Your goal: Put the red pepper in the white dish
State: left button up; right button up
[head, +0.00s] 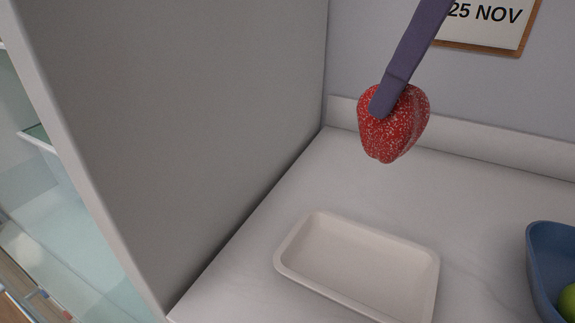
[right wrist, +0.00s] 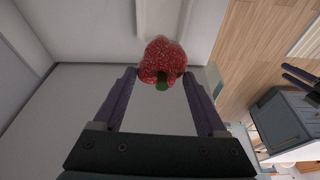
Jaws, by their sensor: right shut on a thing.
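The red pepper (head: 408,122) is speckled red and hangs in the air above the counter in the head view. My right gripper (head: 379,108) is shut on it, with one purple finger showing across its near side. In the right wrist view the pepper (right wrist: 165,60) sits between the tips of the two fingers (right wrist: 160,75), its green stem toward the camera. The white dish (head: 355,262) is a shallow, empty rectangular tray on the counter, below and a little left of the pepper.
A tall grey panel (head: 190,110) stands left of the dish, with glass shelves (head: 75,215) beyond it. A blue bowl (head: 545,265) holding something green (head: 568,302) is at the right edge. Bare pale counter (head: 480,220) lies between dish and bowl.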

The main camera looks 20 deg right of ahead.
jog(key=shift+f+b, duration=1.35)
jog(key=shift+f, duration=8.6)
jog(key=shift+f, duration=0.15)
jog(key=o, duration=1.4)
jog(key=shift+o, duration=0.2)
